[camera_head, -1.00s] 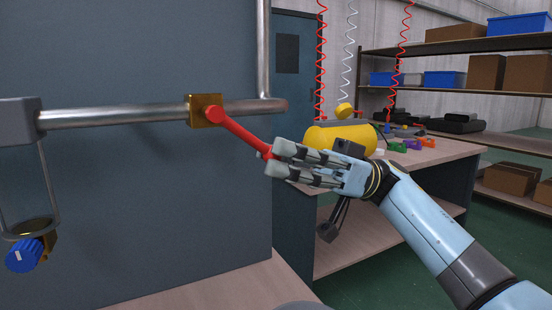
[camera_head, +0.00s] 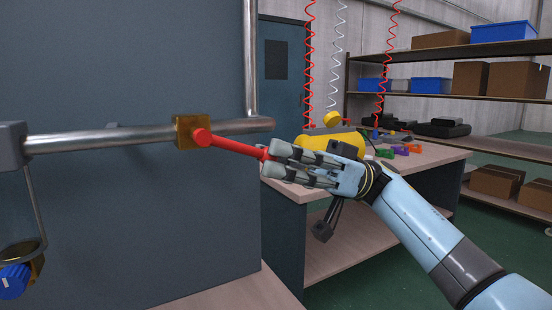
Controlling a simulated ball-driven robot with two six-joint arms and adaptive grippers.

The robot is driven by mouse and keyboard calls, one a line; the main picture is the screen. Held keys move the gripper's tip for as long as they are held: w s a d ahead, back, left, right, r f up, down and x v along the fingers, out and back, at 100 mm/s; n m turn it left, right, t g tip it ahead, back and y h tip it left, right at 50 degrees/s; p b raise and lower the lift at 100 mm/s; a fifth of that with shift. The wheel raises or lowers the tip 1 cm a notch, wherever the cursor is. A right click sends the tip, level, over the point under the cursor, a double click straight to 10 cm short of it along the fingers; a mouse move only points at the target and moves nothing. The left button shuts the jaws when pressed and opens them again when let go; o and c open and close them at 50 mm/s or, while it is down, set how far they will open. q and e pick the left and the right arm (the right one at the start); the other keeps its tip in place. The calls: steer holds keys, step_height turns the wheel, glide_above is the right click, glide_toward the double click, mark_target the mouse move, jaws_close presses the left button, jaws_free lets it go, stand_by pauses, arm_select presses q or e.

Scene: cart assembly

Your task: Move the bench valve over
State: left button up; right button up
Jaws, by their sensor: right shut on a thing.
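The bench valve has a brass body (camera_head: 193,132) on a horizontal steel pipe in front of a dark blue-grey panel. Its red lever (camera_head: 232,146) points to the right and slightly down from the body. My right gripper (camera_head: 268,160) is shut on the free end of the red lever, its arm coming in from the lower right. The fingers hide the lever's tip. My left gripper is not in view.
A blue knob (camera_head: 14,281) on a brass fitting hangs at the lower left. Behind my right arm, a bench (camera_head: 420,156) carries a yellow tank (camera_head: 325,140) and small coloured parts. Shelves (camera_head: 470,95) with boxes stand at the back right.

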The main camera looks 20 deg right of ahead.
steer(key=shift+r, duration=0.1)
steer(key=shift+d+r+p, duration=0.15)
steer(key=shift+r+p, duration=0.4)
steer(key=shift+r, duration=0.05)
steer(key=shift+d+r+p, duration=0.15)
steer(key=shift+r+p, duration=0.4)
steer(key=shift+r, duration=0.05)
steer(key=o, duration=1)
steer(key=shift+f, duration=0.1)
steer(key=shift+c, duration=0.2)
steer(key=shift+d, duration=0.1)
